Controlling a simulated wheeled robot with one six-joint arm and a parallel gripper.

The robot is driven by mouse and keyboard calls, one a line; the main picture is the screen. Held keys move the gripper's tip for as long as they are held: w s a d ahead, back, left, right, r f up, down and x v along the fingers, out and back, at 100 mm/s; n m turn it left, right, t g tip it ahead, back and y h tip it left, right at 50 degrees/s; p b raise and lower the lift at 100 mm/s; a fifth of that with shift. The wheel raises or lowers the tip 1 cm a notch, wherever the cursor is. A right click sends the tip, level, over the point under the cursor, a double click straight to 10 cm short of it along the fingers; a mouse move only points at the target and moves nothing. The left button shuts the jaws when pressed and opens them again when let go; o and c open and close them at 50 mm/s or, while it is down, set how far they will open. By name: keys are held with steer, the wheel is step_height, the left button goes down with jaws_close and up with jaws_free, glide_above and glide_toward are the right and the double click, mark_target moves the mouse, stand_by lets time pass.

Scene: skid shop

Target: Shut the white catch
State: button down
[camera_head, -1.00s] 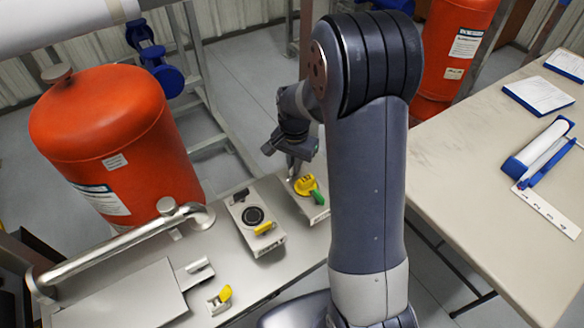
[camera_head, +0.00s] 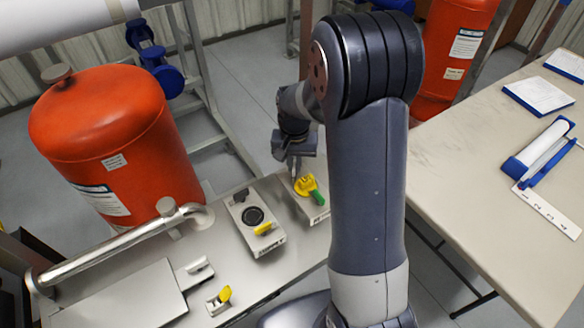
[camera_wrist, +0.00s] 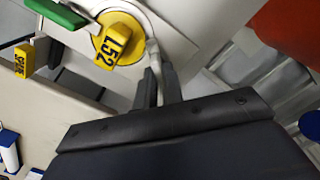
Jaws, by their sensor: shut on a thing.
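My gripper (camera_wrist: 157,85) is shut on a pale, thin curved arm (camera_wrist: 152,42), which looks like the white catch. This arm bends around the side of a yellow knob (camera_wrist: 118,40) marked 152, and its end lies between my fingers. In the head view my gripper (camera_head: 294,170) is low over the far plate (camera_head: 312,210), just behind the yellow knob (camera_head: 305,185). The catch is too small to make out clearly there. A green handle (camera_head: 318,198) sits beside the knob.
A second plate with a black dial (camera_head: 252,216) and yellow lever (camera_head: 263,229) stands to the left on the bench. A red tank (camera_head: 115,145) and a bent pipe (camera_head: 125,240) are further left. A pale table (camera_head: 460,150) is at right.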

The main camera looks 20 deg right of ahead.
steer(key=shift+n, duration=3.4)
steer(key=c, duration=1.5)
jaws_free()
steer(key=shift+n, duration=0.3)
steer(key=shift+c, duration=0.2)
steer(key=shift+r+p, duration=2.45)
steer(key=shift+r, duration=1.15)
